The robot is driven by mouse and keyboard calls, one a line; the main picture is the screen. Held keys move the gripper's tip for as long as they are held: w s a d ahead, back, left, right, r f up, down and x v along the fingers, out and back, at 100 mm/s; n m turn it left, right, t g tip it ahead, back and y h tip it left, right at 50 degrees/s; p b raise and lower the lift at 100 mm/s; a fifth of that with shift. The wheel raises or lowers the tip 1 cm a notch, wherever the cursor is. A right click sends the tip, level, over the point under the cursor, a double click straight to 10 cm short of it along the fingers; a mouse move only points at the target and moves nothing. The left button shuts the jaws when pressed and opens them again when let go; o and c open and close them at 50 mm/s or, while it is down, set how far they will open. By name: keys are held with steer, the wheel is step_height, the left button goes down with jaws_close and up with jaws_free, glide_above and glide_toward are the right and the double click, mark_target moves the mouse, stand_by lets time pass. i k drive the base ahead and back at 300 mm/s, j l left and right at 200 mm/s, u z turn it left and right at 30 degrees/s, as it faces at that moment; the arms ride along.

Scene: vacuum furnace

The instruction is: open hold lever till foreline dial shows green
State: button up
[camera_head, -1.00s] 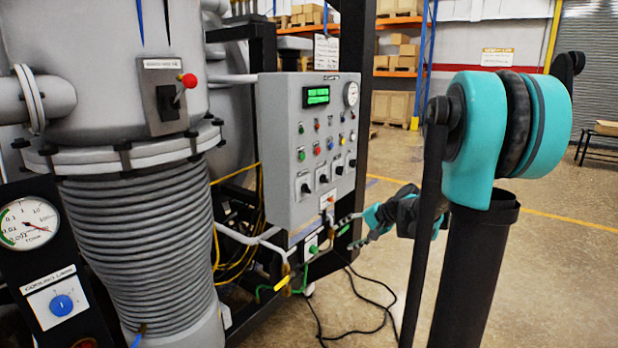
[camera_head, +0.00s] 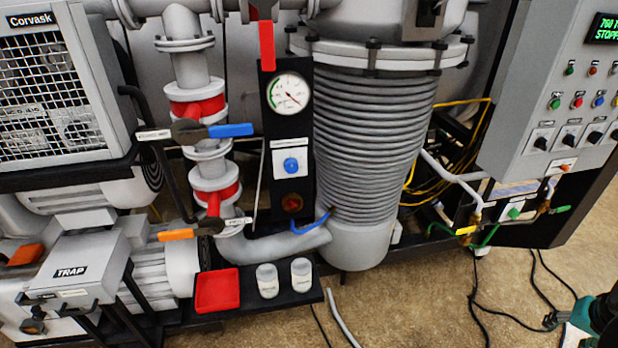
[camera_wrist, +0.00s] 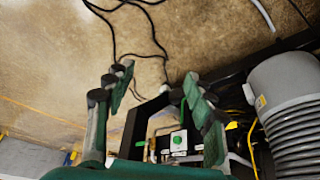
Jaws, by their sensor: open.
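The round dial (camera_head: 288,92) is on a black upright panel. Its needle points to the lower right, away from the green arc at the left. A blue lever (camera_head: 230,130) and an orange lever (camera_head: 176,235) sit on the pipe to its left, both roughly sideways. Their tags are too small to read, so I cannot tell which is the hold lever. My gripper (camera_wrist: 160,95) is open and empty in the wrist view, over the floor near a white box with a green button (camera_wrist: 178,140).
A ribbed grey column (camera_head: 372,150) stands right of the dial panel, then a grey control box (camera_head: 545,100). Cables cross the otherwise open floor (camera_head: 420,300).

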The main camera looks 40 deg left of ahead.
mark_target(164, 236)
steer(key=u, duration=2.75)
